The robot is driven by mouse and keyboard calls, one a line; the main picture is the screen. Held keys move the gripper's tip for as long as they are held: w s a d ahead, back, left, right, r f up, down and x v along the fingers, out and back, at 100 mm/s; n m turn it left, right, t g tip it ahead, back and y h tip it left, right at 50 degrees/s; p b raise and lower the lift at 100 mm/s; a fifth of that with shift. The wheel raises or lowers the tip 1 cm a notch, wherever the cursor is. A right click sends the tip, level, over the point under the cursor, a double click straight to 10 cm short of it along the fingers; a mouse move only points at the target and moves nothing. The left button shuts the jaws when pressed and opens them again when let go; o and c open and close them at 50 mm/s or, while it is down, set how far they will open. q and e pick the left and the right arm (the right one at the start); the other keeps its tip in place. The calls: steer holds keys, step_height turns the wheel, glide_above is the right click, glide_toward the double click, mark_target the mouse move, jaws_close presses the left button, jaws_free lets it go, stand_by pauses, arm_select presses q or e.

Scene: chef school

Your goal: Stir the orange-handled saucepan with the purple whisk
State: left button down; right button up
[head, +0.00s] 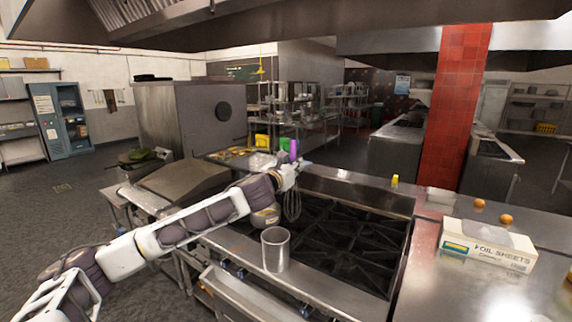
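The purple whisk (293,150) is upright in the head view, its purple handle up and its wire loops hanging down. My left gripper (286,178) is shut around it below the top of the handle. A small saucepan (265,217) sits on the stove, just left of the wire loops. My forearm and gripper hide part of it, and I cannot make out an orange handle. The loops look beside the pan, not inside it. My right gripper is not in view.
A metal cup (275,249) stands at the stove's (335,240) front edge, close to the pan. The right burners are clear.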

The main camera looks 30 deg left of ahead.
arm_select(q)
steer(key=s+d+f+h+b, duration=0.1)
steer(key=s+d+f, duration=0.2)
steer(key=d+f, duration=0.25)
steer(key=s+d+f+b, duration=0.1)
steer(key=s+d+f, duration=0.2)
steer(key=d+f, duration=0.3)
steer(key=s+d+f+b, duration=0.1)
steer(key=s+f, duration=0.2)
steer(key=f, duration=0.6)
steer(key=s+d+f+b, duration=0.1)
steer(key=s+f, duration=0.3)
steer(key=f, duration=0.5)
steer(key=s+d+f+b, duration=0.1)
steer(key=s+f, duration=0.2)
steer(key=f, duration=0.7)
steer(key=shift+s+m, duration=0.15)
steer(key=shift+m, duration=0.25)
